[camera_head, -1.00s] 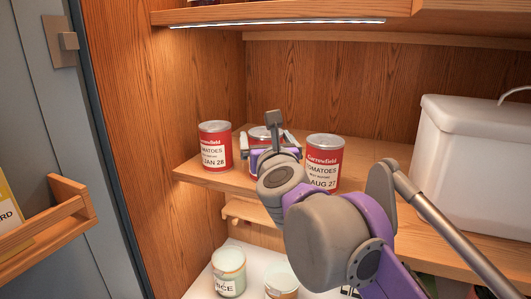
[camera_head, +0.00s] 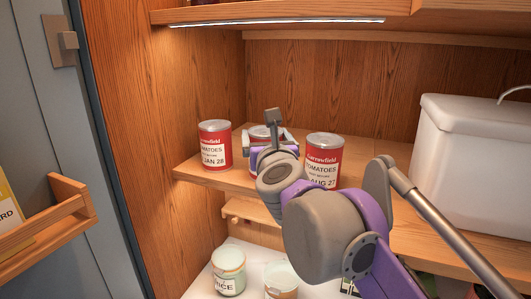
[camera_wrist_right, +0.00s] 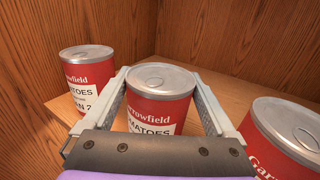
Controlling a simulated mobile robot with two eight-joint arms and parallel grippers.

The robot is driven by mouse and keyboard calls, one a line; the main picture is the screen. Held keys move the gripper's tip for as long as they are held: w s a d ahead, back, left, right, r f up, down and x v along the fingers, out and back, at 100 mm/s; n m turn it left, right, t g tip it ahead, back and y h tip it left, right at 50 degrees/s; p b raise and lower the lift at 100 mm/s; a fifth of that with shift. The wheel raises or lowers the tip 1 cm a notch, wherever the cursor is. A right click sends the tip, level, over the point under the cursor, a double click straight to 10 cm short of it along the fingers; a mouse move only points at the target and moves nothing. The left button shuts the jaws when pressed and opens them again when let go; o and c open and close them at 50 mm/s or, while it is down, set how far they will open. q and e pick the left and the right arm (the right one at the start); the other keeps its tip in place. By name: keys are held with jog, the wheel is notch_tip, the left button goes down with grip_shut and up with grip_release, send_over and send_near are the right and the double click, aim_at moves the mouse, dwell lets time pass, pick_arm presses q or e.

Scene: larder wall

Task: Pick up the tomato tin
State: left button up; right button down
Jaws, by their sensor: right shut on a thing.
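Three red tomato tins are in a row on the wooden shelf. The left tin (camera_head: 214,146) reads JAN 28 and also shows in the wrist view (camera_wrist_right: 88,80). The right tin (camera_head: 322,158) reads AUG 27; its lid and side show at the right of the wrist view (camera_wrist_right: 285,135). My right gripper (camera_head: 270,140) is around the middle tin (camera_head: 260,132), shut on it with one finger on each side. In the wrist view this tin (camera_wrist_right: 158,112) stands upright between the fingers (camera_wrist_right: 160,78); its lower part and date are hidden. I cannot tell whether its base touches the shelf. My left gripper is out of view.
A white lidded bin (camera_head: 470,160) stands on the shelf at the right. A lit shelf (camera_head: 280,12) hangs above. Pale canisters (camera_head: 228,270) stand on the lower level. A door rack (camera_head: 50,230) is at the left. The neighbouring tins are close on both sides.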

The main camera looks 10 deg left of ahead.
notch_tip(320, 180, up, 10)
jog(key=shift+r+p, duration=0.1)
jog(key=shift+p, duration=0.85)
